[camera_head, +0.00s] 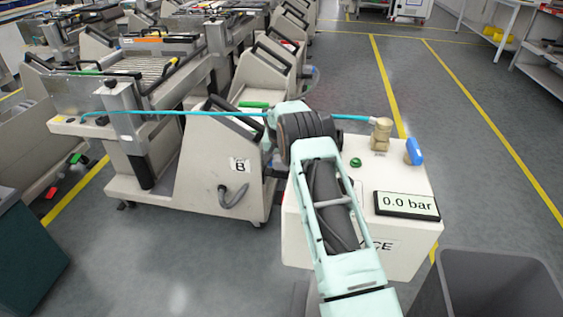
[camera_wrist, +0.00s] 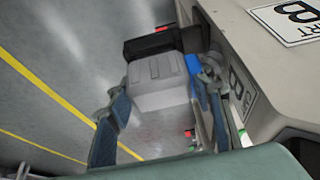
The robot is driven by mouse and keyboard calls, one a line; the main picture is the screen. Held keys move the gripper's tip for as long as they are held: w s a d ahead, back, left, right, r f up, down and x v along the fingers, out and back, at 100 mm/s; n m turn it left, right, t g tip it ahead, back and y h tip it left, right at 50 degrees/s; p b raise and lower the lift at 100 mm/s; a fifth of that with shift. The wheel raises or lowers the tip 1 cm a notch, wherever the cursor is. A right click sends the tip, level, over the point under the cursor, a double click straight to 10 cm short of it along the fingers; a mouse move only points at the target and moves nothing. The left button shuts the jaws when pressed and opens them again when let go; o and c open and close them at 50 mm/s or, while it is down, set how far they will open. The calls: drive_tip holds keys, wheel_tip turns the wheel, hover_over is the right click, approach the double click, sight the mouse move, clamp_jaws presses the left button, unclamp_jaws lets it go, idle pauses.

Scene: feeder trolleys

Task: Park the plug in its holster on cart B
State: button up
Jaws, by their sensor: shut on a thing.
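Cart B (camera_head: 190,150) is a beige trolley with a "B" label on its end, left of my arm. In the wrist view its beige body (camera_wrist: 225,25) fills the upper right, with labels on it. My gripper (camera_wrist: 160,92) is shut on a grey, block-shaped plug (camera_wrist: 158,82) with a black end, held between the two fingers near the cart's side. In the head view my arm hides the gripper and the plug. I cannot make out the holster clearly.
A white box (camera_head: 405,245) with a "0.0 bar" display stands right of my arm. A blue-green hose (camera_head: 180,113) runs across cart B towards it. A grey bin (camera_head: 500,285) is at the lower right. Other trolleys stand behind; the aisle floor at right is clear.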

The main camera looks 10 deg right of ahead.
drive_tip(key=o, duration=1.7)
